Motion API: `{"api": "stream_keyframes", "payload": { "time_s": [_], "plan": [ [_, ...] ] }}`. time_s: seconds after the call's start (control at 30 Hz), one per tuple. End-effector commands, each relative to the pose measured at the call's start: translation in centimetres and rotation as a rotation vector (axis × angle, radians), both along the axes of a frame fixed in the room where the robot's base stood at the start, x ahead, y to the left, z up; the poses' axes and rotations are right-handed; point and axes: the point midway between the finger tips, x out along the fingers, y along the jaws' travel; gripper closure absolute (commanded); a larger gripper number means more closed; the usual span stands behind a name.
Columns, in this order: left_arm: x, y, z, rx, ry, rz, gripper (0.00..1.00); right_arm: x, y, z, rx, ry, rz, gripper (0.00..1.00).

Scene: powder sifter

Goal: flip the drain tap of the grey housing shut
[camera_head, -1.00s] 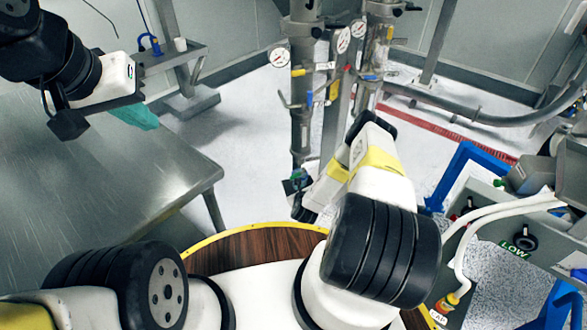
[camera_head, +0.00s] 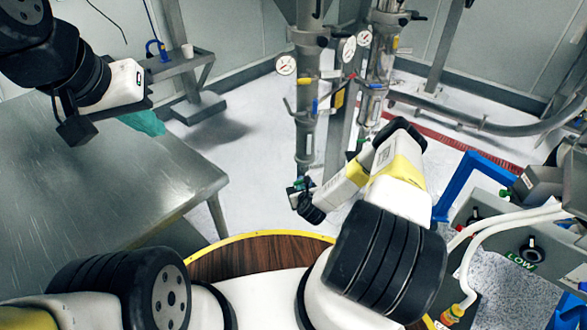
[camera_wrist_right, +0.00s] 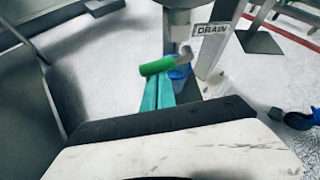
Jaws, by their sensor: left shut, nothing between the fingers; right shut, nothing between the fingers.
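The grey upright housing (camera_head: 306,115) stands ahead of me, its lower end beside my right gripper. In the right wrist view, the drain tap's green handle (camera_wrist_right: 156,66) sticks out to the left under the grey column, near a "DRAIN" label (camera_wrist_right: 212,29). My right gripper (camera_wrist_right: 158,84) has teal fingers, shut and empty. Their tips lie just under the green handle in the picture; I cannot tell whether they touch it. In the head view, my right gripper (camera_head: 297,187) is small and partly hidden by its wrist. My left gripper (camera_head: 143,123) is shut and empty above the steel table.
The steel table (camera_head: 130,195) fills the left. A second grey column with valves (camera_head: 376,85) and gauges stands right of the housing. Floor between is open.

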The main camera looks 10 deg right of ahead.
Motion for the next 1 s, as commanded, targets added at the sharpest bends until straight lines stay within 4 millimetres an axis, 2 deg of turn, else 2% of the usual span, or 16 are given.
{"api": "stream_keyframes", "payload": {
  "time_s": [0.1, 0.3, 0.77, 1.0],
  "plan": [
    [0.0, 0.0, 0.0, 0.000, 0.000, 0.000, 1.00, 0.0, 0.0, 0.4, 0.101, 0.004, -0.006, 1.00],
    [0.0, 0.0, 0.0, 0.000, 0.000, 0.000, 1.00, 0.1, 0.2, 0.9, 0.190, 0.006, -0.002, 1.00],
    [0.0, 0.0, 0.0, 0.000, 0.000, 0.000, 1.00, 0.1, 0.3, 1.1, 0.198, 0.006, 0.001, 1.00],
    [0.0, 0.0, 0.0, 0.000, 0.000, 0.000, 1.00, 0.1, 0.3, 2.0, 0.198, 0.005, 0.001, 1.00]
  ]
}}
